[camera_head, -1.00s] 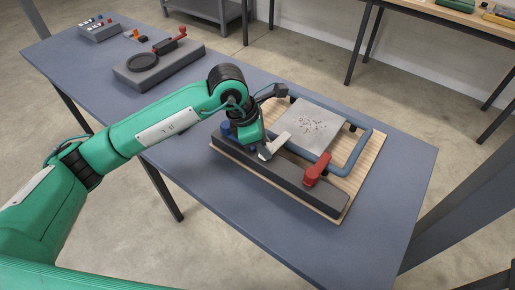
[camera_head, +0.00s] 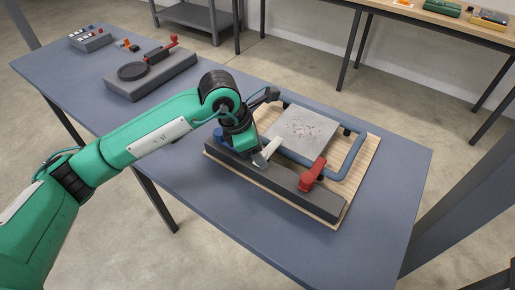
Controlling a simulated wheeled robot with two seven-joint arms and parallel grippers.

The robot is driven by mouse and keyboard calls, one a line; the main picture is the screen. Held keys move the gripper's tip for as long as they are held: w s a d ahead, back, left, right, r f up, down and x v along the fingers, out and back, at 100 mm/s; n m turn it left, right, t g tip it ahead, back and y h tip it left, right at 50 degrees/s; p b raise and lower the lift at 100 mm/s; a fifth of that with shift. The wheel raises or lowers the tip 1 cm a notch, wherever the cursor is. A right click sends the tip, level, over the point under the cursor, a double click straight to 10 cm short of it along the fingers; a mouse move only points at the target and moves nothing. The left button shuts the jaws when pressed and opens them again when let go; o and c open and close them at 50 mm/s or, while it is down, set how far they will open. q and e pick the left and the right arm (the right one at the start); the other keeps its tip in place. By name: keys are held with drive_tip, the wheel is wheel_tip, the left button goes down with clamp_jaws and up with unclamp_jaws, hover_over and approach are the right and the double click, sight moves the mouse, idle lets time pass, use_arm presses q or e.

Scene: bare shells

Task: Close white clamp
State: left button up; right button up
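The white clamp (camera_head: 268,152) is a light lever on the long dark grey bar (camera_head: 275,174) along the near side of a wooden board. It stands tilted up to the right. My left gripper (camera_head: 256,151) is down at the bar, right beside the white clamp and partly covering its left side. The wrist and the steep view hide the fingertips, so I cannot tell if they touch or hold the lever. A red clamp (camera_head: 313,174) is on the same bar to the right. A blue part (camera_head: 219,135) shows at the bar's left end. My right gripper is not in view.
A blue-grey tubular frame (camera_head: 352,158) surrounds a speckled grey plate (camera_head: 302,130) on the wooden board (camera_head: 371,158). A dark fixture with a red handle (camera_head: 160,53) and a box with buttons (camera_head: 90,39) stand at the table's far left. The table's right end is clear.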

use_arm(q)
drive_tip(key=p+v, duration=0.4)
drive_tip(key=v, duration=0.9)
drive_tip(key=shift+a+r, duration=0.15)
drive_tip(key=shift+r, duration=0.2)
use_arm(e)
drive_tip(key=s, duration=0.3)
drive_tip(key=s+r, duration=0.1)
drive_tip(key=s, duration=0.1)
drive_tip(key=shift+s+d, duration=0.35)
use_arm(q)
drive_tip(key=shift+s, duration=0.1)
